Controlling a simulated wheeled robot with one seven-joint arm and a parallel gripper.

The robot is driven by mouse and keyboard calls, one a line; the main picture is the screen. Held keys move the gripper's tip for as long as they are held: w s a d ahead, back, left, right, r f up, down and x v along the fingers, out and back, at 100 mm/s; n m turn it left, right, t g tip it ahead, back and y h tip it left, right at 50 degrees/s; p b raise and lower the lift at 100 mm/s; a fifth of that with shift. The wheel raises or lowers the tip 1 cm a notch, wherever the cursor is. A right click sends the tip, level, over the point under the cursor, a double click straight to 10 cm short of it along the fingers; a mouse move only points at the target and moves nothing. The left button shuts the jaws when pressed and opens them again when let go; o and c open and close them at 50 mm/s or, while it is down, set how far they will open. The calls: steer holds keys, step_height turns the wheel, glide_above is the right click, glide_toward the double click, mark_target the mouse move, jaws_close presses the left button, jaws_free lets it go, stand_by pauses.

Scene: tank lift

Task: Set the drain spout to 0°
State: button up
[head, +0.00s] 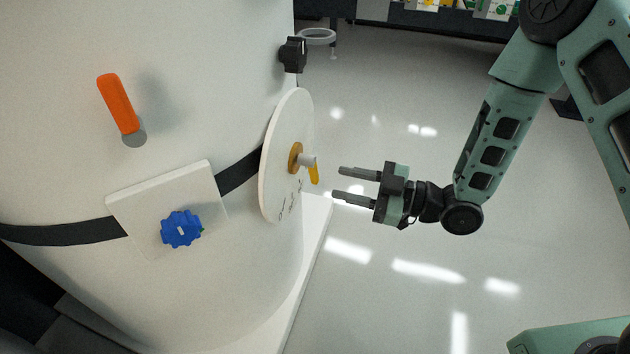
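The white tank (60,160) fills the left of the head view. On its right side a round white dial plate (283,130) is seen nearly edge-on, with dark marks too small to read. At its centre is a brass hub with a short pale spout (308,160) and a yellow pointer (315,174) hanging downward. The spout's angle cannot be read. My gripper (337,182) is open and empty, to the right of the spout and apart from it. Its two fingers point left toward the dial.
An orange lever (116,100) and a blue knob (181,229) on a square white plate (125,205) sit on the tank front. A black strap (75,234) rings the tank. A black bracket (292,54) is above the dial. Open floor (400,290) lies right of the tank.

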mark_target(318, 178)
steer(key=b+x, duration=0.1)
steer(key=x, duration=0.6)
jaws_close()
